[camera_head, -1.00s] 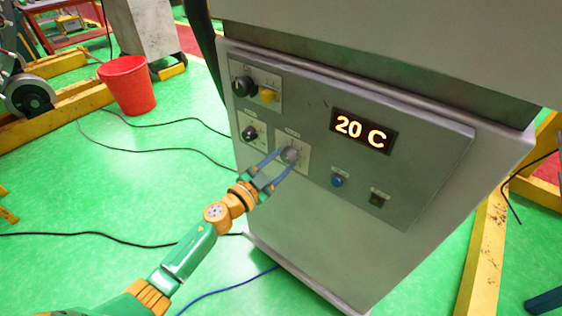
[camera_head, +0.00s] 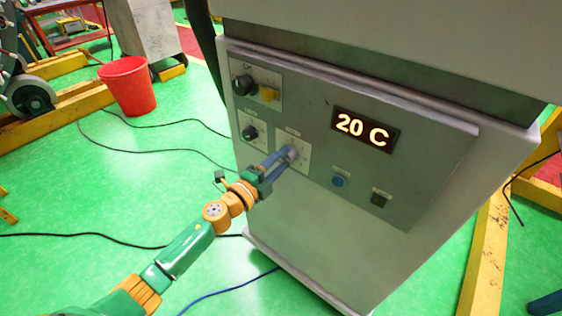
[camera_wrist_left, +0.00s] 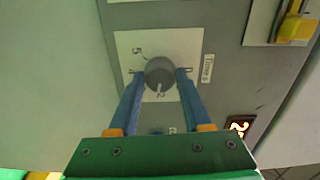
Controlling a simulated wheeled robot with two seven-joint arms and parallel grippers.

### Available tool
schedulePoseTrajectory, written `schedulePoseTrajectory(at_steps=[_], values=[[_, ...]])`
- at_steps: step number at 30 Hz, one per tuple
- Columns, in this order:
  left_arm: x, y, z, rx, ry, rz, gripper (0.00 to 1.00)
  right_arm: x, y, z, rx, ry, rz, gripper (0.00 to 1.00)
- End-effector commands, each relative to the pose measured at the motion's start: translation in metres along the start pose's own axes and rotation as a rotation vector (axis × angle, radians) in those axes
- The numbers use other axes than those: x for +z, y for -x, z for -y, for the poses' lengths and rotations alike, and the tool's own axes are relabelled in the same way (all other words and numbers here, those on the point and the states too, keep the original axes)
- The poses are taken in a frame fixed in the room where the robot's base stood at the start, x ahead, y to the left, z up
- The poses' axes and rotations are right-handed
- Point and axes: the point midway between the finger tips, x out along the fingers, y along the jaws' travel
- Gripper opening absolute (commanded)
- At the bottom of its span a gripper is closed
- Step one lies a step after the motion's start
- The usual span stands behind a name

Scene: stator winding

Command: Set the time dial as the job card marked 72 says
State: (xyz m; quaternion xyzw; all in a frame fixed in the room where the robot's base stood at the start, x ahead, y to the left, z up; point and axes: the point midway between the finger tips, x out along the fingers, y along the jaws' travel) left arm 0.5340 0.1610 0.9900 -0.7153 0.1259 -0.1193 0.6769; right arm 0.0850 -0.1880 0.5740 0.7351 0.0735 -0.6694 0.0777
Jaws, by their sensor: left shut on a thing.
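The time dial (camera_head: 292,152) is a grey round knob on a white plate, low on the cabinet's sloped panel. A white pointer line on the knob points toward the bottom of that view; the scale figures are partly hidden or too small to read surely. My left gripper (camera_head: 283,160) is shut on the dial. No job card marked 72 shows in these views. My right gripper is not in view.
The panel also has a lit display (camera_head: 362,129) reading "20 C", a smaller black knob (camera_head: 250,132), a large black knob (camera_head: 243,85) beside a yellow part (camera_head: 269,94), a blue button (camera_head: 338,181) and a dark button (camera_head: 380,197). A red bucket (camera_head: 128,87) and cables lie on the green floor.

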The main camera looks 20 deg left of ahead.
Motion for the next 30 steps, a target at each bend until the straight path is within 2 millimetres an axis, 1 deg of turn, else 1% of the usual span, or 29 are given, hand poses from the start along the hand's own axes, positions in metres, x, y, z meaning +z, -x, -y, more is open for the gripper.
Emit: schedulePoseTrajectory(at_steps=[30], values=[[-0.0002, -0.0007, 0.0061, -0.006, -0.962, 0.006, 0.00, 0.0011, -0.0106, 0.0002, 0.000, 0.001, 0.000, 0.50]])
